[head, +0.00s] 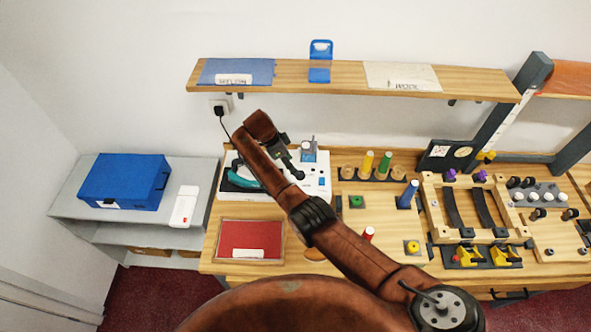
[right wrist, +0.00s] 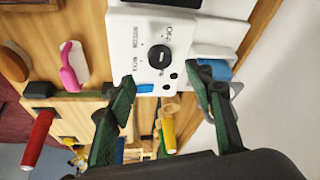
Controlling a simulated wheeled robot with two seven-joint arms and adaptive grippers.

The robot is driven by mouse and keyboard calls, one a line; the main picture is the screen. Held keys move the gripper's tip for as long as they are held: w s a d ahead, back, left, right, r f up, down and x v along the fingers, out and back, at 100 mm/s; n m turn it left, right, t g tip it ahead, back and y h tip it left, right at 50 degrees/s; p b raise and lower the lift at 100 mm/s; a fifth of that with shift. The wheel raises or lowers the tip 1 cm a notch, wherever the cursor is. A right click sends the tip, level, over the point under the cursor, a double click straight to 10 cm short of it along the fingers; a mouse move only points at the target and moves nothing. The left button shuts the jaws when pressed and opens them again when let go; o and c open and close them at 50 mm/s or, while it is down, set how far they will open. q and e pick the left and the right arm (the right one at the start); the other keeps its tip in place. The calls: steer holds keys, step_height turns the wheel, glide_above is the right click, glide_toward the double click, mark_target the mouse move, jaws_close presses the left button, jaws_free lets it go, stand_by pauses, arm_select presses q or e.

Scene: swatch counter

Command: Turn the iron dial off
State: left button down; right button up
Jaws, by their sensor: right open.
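The iron dial (right wrist: 160,57) is a round black knob on a white panel (right wrist: 128,40) in the right wrist view, with printed words around it. A short white mark shows on its face, but I cannot tell which setting it points at. My right gripper (right wrist: 163,82) is open, its two dark green fingers spread on either side below the dial, apart from it. In the head view the right gripper (head: 292,162) hangs over the white iron station (head: 318,185). A teal iron (head: 241,178) sits at the station's left, partly behind my arm. My left gripper is not in view.
A red swatch (head: 250,240) lies in front of the station. Yellow, green and blue pegs (head: 408,194) stand to the right. A blue box (head: 125,181) is on the grey side table (head: 72,200). A wooden shelf (head: 290,78) runs above the counter.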

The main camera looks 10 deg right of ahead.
steer(key=v, duration=0.3)
steer(key=shift+a+r, duration=0.15)
steer(key=shift+r, duration=0.15)
